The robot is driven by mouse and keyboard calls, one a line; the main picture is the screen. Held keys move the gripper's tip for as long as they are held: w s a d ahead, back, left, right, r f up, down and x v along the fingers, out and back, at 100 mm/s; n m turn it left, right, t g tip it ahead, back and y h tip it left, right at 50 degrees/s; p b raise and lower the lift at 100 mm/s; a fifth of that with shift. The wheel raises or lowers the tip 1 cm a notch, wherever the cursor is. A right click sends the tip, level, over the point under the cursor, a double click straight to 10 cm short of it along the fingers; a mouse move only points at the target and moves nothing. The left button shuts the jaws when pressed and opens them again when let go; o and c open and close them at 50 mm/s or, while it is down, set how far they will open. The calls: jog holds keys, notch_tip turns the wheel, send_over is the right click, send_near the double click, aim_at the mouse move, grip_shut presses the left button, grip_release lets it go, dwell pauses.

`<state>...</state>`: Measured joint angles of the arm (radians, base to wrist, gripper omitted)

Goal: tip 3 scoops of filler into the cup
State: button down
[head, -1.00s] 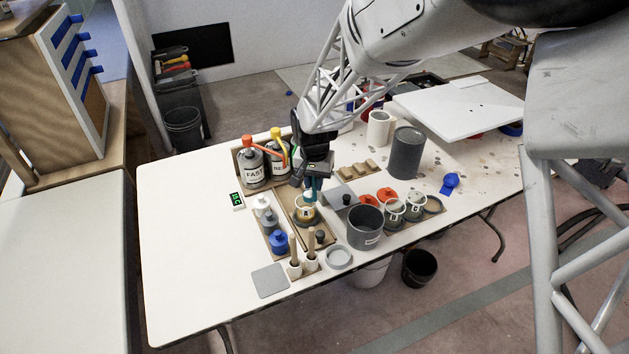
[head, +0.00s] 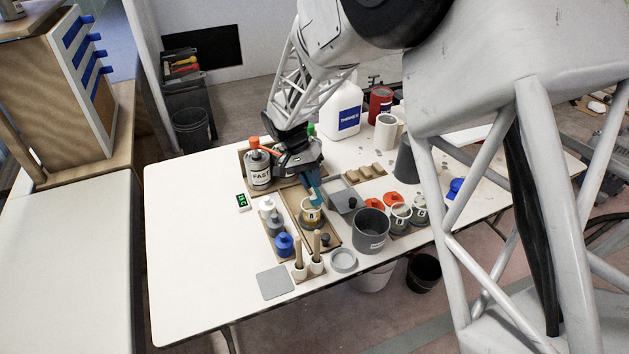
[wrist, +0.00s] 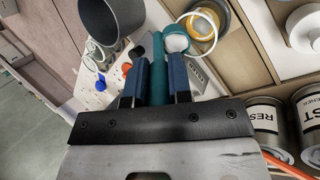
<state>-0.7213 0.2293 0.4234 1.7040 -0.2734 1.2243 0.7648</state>
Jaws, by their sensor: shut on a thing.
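My gripper (head: 309,176) is shut on the handle of a teal scoop (head: 315,193). In the wrist view the handle (wrist: 159,70) lies between the two blue fingers (wrist: 155,85), with the round scoop bowl (wrist: 177,39) beyond them. The cup marked A (head: 311,216), with a yellow band, stands on the wooden tray. The scoop is tilted and close above this cup; its bowl overlaps the cup's edge (wrist: 208,40) in the wrist view. I cannot tell whether they touch or what the bowl holds. A large grey tub (head: 371,231) stands to the right; its contents are unclear.
Cups B (head: 400,217) and C (head: 419,210) stand right of the grey tub. Bottles marked FAST (head: 259,170), a blue-lidded jar (head: 284,244) and upright sticks (head: 299,252) crowd the left. A small green display (head: 243,202) lies at left. The table's left end is clear.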

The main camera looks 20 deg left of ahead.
jog(key=shift+w+a+f+g+h, duration=0.15)
jog(key=shift+a+f+g+h, duration=0.15)
jog(key=shift+a+h, duration=0.55)
jog(key=shift+w+a+f+g+h, duration=0.2)
jog(key=shift+a+g+h, duration=0.1)
jog(key=shift+h, duration=0.9)
jog(key=shift+w+a+f+g+h, duration=0.15)
jog(key=shift+a+f+g+h, duration=0.15)
jog(key=shift+a+h, duration=0.55)
jog(key=shift+d, duration=0.2)
jog(key=shift+d+r, duration=0.1)
jog(key=shift+d, duration=0.05)
